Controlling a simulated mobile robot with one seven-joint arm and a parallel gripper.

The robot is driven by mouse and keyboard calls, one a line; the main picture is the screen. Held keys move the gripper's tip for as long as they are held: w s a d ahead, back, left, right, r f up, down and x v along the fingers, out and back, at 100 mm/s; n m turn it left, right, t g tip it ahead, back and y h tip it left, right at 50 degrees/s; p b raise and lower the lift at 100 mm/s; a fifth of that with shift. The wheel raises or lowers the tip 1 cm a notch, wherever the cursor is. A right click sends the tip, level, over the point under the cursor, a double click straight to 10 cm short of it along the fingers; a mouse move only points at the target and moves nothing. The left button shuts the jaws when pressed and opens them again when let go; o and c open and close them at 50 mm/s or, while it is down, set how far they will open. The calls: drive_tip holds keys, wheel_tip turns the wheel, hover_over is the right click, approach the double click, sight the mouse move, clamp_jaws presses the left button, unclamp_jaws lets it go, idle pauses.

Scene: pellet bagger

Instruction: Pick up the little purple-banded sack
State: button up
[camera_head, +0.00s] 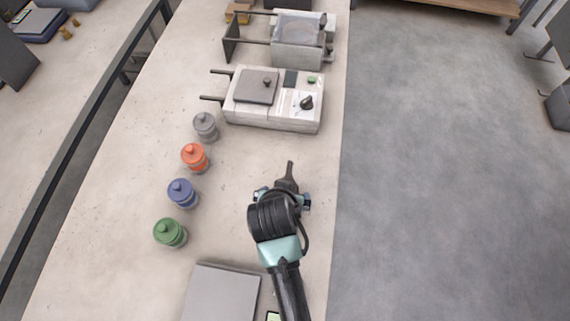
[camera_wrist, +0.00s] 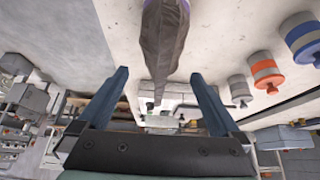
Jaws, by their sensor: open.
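The little sack (camera_wrist: 165,40) is dark grey and tapers to a narrow tip, with a bit of purple at the top edge of the wrist view. Its tapered end lies in line with the gap between my fingers; I cannot tell how near it is. In the head view a dark pointed shape, which looks like the sack (camera_head: 289,174), sticks out past my wrist, and most of it is hidden. My gripper (camera_wrist: 160,73) is open, one blue finger on each side of the gap. In the head view my gripper (camera_head: 285,196) is largely covered by my wrist.
Grey (camera_head: 205,125), orange (camera_head: 194,157), blue (camera_head: 181,193) and green (camera_head: 169,233) lidded jars line the bench's left. A white machine (camera_head: 305,118) with a knob stands beyond my gripper. A grey panel (camera_head: 222,295) lies at the near end.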

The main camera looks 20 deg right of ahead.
drive_tip(key=shift+p+x, duration=0.65)
drive_tip(key=shift+x, duration=1.8)
drive_tip(key=shift+w, duration=0.1)
clamp_jaws()
